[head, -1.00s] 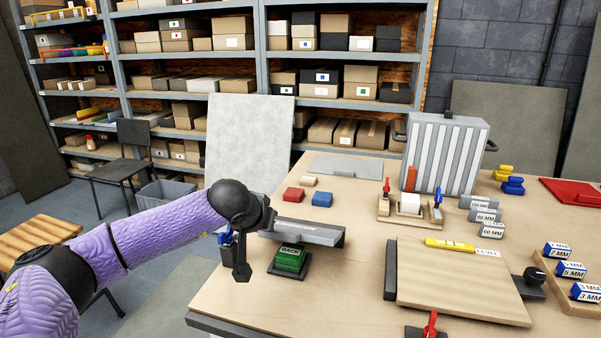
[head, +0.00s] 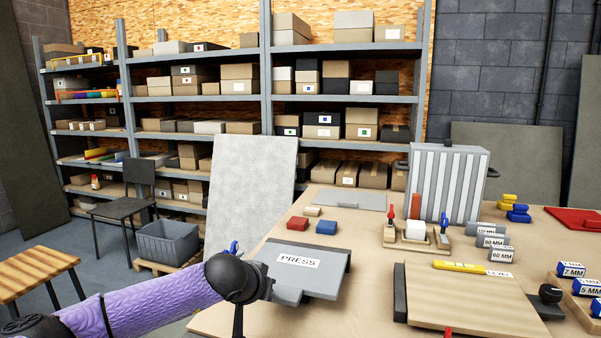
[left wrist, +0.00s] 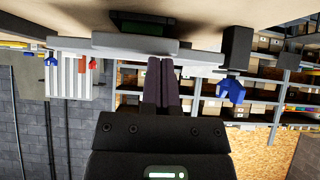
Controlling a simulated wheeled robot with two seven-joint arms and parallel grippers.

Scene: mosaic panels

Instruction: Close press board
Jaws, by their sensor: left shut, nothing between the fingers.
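The grey press board (head: 325,268), labelled PRESS, is at the near left edge of the table in the head view. Its labelled face shows, sloping toward me. In the left wrist view it is a grey plate (left wrist: 205,57) running across the top, with a green block (left wrist: 140,28) beyond it. My left gripper (left wrist: 161,62) is shut and empty, its fingertips at the plate's edge; I cannot tell whether they touch. In the head view my left wrist is beside the board's left edge and the fingers are hidden. My right gripper is not in view.
A blue-handled part (head: 234,247) stands at the board's left. A wooden panel (head: 470,300) with a yellow level (head: 455,266) lies to the right. A small tool holder (head: 415,240) stands behind the panel.

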